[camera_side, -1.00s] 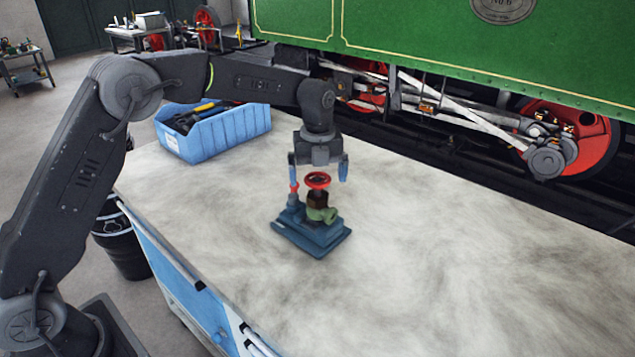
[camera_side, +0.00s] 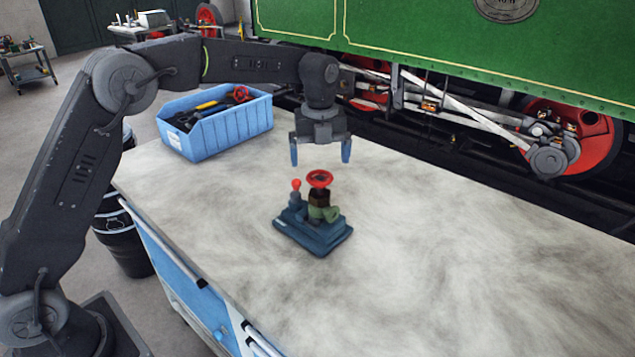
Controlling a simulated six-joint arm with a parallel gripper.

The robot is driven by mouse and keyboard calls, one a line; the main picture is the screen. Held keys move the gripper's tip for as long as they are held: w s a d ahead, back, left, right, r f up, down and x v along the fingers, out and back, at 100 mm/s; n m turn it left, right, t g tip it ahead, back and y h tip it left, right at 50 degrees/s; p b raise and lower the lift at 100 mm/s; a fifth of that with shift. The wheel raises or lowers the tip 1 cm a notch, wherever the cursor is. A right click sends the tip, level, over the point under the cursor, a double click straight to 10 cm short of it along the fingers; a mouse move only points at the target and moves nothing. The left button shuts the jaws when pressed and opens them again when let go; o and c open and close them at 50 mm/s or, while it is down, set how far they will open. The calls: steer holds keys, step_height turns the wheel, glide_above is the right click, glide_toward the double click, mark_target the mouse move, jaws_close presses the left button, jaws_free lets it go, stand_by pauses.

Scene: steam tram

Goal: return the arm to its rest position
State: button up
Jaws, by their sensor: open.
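My gripper (camera_side: 320,158) is open and empty, pointing down, with its two blue fingertips spread apart. It hangs above a small valve assembly (camera_side: 315,225) with clear space between them. The assembly has a dark blue base, a red handwheel (camera_side: 319,179) on a dark and green body, and a small red-topped post (camera_side: 296,185) at its left. It stands upright on the pale, mottled workbench top (camera_side: 450,250).
A blue bin (camera_side: 225,130) with tools stands at the back left of the bench, left of my gripper. Behind the bench is the green tram (camera_side: 450,40) with red wheels (camera_side: 570,140) and rods. The right of the bench is clear. A dark drum (camera_side: 122,245) stands beside the bench.

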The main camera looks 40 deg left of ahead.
steer(key=s+a+r+n+t, duration=0.1)
steer(key=s+r+n, duration=0.45)
steer(key=s, duration=0.25)
steer(key=s+r+n+t, duration=0.2)
steer(key=s+r+n, duration=0.2)
steer(key=s+n, duration=0.3)
steer(key=s+f+n+t, duration=0.1)
steer(key=s+f+n, duration=0.1)
steer(key=s+n, duration=0.5)
steer(key=s+f+n+t, duration=0.1)
steer(key=s+f+n, duration=0.1)
steer(key=s+n, duration=0.5)
steer(key=s, duration=0.3)
steer(key=shift+s+a+t, duration=0.25)
steer(key=shift+t, duration=0.05)
